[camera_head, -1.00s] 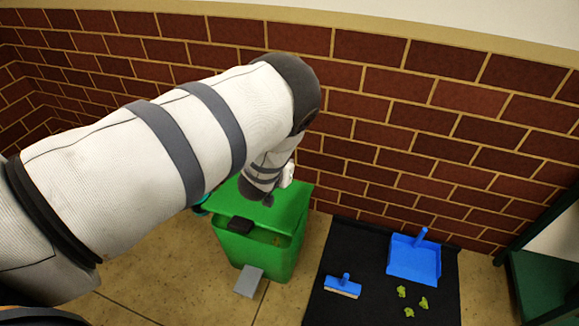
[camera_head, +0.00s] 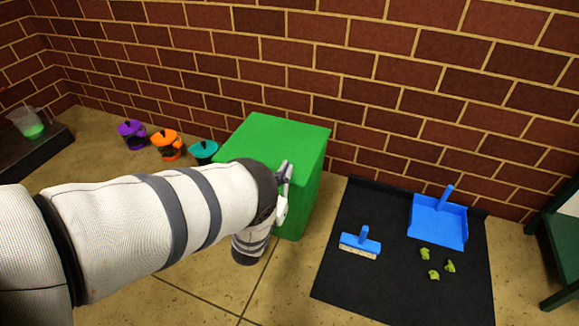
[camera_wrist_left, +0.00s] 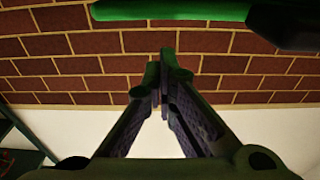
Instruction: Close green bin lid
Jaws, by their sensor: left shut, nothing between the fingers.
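The green bin (camera_head: 311,190) stands on the floor against the brick wall. Its green lid (camera_head: 270,140) lies over the top, and no opening shows from above. My arm covers much of the bin's front, so I cannot tell whether the front edge is fully seated. My left gripper (camera_head: 286,173) is shut and empty at the bin's front right. In the left wrist view the closed fingers (camera_wrist_left: 160,88) point toward a green edge (camera_wrist_left: 175,10) with a dark handle-like part (camera_wrist_left: 288,24), apart from the fingertips. My right gripper is out of view.
Purple (camera_head: 131,132), orange (camera_head: 166,143) and teal (camera_head: 203,150) lidded pots stand left of the bin. A black mat (camera_head: 400,285) at right holds a blue brush (camera_head: 360,242), a blue dustpan (camera_head: 438,222) and green scraps (camera_head: 434,274). Floor in front is clear.

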